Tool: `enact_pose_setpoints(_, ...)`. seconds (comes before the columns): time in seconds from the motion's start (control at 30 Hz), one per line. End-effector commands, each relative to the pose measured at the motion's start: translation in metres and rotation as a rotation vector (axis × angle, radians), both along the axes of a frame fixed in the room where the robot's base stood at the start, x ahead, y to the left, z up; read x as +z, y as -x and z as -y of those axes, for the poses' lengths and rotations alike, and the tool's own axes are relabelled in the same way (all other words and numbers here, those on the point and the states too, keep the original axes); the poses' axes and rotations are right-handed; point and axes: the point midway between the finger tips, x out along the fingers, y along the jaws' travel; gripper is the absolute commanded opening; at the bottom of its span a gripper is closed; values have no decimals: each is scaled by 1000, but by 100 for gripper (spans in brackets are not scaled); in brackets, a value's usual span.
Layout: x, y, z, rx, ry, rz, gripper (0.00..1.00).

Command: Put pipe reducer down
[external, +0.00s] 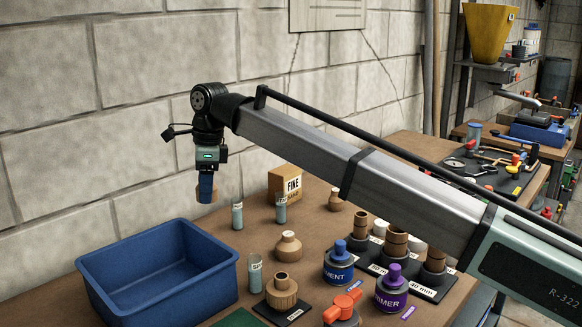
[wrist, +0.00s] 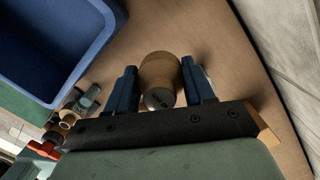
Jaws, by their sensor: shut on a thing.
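My gripper (external: 207,187) is shut on a tan pipe reducer (external: 213,194) and holds it in the air above the table, behind the blue bin and close to the block wall. In the external view the fingers hide most of the reducer. In the wrist view the reducer (wrist: 158,72) sits between the two blue fingers, its round end towards the camera. The brown tabletop (wrist: 185,28) lies beyond it. The blue bin (wrist: 62,45) is at the upper left of the wrist view.
The blue bin (external: 160,268) looks empty. Clear vials (external: 238,216), a FINE box (external: 285,184), tan fittings (external: 288,246), a cement can (external: 339,264), a purple primer can (external: 391,291) and a red-handled valve (external: 342,306) crowd the table to its right. Bare tabletop lies behind the bin.

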Motion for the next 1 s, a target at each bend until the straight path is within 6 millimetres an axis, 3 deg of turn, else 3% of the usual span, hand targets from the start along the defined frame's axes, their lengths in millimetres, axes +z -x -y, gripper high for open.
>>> enact_pose_setpoints(0.17,28,-3,1,-1,-1,1,18)
enact_pose_setpoints(0.47,25,-56,50,1,3,1,18)
enact_pose_setpoints(0.67,25,-109,105,6,4,1,18)
enact_pose_setpoints(1.0,25,-196,220,18,5,0,18)
